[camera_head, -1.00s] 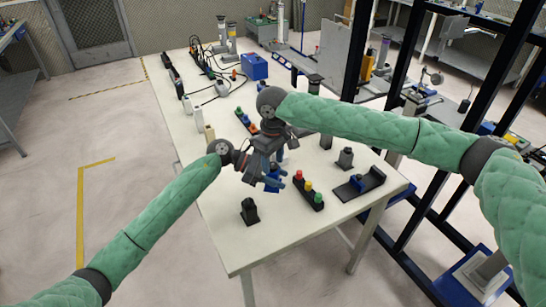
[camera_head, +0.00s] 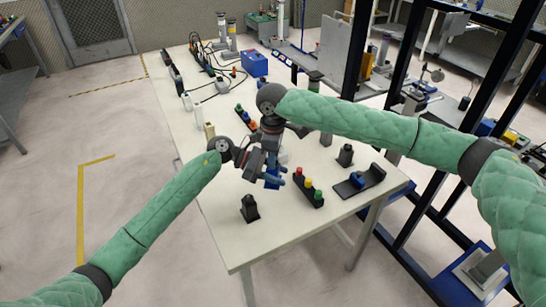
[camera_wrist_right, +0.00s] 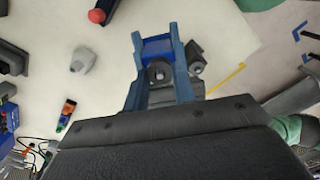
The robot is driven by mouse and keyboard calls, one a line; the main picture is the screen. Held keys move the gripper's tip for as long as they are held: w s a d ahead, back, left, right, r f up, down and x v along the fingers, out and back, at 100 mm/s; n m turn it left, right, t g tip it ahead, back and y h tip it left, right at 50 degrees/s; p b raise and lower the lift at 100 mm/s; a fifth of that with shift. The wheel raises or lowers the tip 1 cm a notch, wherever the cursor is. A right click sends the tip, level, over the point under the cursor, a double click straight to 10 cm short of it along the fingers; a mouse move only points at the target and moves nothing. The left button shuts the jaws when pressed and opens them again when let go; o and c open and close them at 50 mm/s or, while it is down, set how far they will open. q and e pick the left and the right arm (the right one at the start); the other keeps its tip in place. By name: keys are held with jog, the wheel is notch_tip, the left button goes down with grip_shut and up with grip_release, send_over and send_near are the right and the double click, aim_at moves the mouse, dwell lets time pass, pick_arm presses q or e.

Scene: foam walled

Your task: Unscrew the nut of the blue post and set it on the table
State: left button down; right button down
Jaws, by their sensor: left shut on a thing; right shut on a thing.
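My left gripper (camera_head: 262,172) and my right gripper (camera_head: 271,170) meet closely above the front middle of the table (camera_head: 232,240). A blue piece, which looks like the blue post (camera_head: 272,180), shows between and below them, partly hidden by the jaws. In the right wrist view, the blue fingers of my right gripper (camera_wrist_right: 160,60) stand on both sides of the blue post (camera_wrist_right: 158,46) and a small dark round part with a bright centre, seemingly the nut (camera_wrist_right: 159,73). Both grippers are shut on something. The exact contact of the left jaws is hidden.
A black bar with red, yellow and green knobs (camera_head: 309,188) lies just right of the grippers. Dark stands (camera_head: 249,209) and (camera_head: 345,156) and a black holder with a blue part (camera_head: 368,181) are nearby. The table's front left is clear.

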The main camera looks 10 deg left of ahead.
jog(key=n, duration=0.6)
jog(key=shift+w+d, duration=0.1)
jog(key=shift+r, duration=0.45)
jog(key=shift+r, duration=0.35)
jog(key=shift+r, duration=0.45)
dwell(0.4)
